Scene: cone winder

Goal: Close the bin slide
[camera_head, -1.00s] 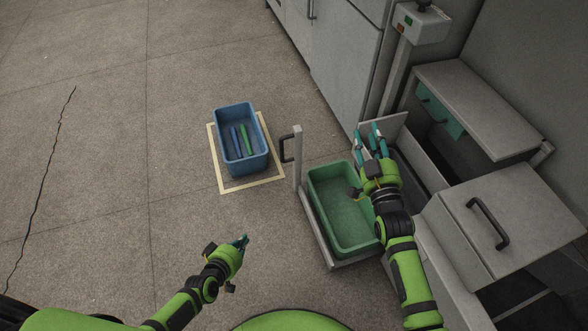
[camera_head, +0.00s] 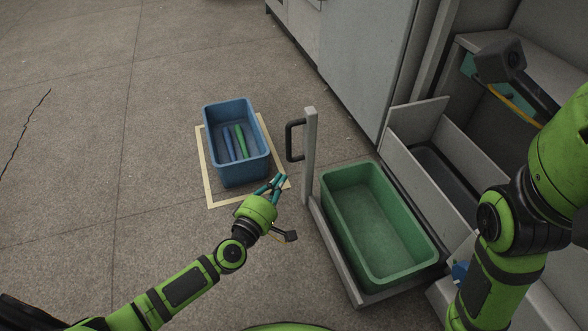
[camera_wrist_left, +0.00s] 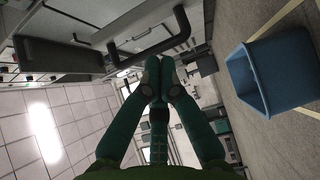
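The bin slide (camera_head: 340,261) is pulled out from the machine, with a green bin (camera_head: 333,178) standing on it, empty. An upright grey post with a black handle (camera_head: 289,140) stands at its outer end. My left gripper (camera_head: 279,181) is low beside the post, on its outer side, below the handle and apart from it. The left wrist view shows its teal fingers (camera_wrist_left: 159,66) with tips together and nothing between them; the dark handle (camera_wrist_left: 183,32) is beyond them. My right arm (camera_head: 510,215) rises at the right; its fingers are not visible.
A blue bin (camera_head: 214,147) holding blue and green tubes stands on a yellow-outlined floor square (camera_head: 207,180), left of the slide; it also shows in the left wrist view (camera_wrist_left: 288,90). Grey machine cabinets (camera_head: 366,60) line the back right. Floor at the left is clear.

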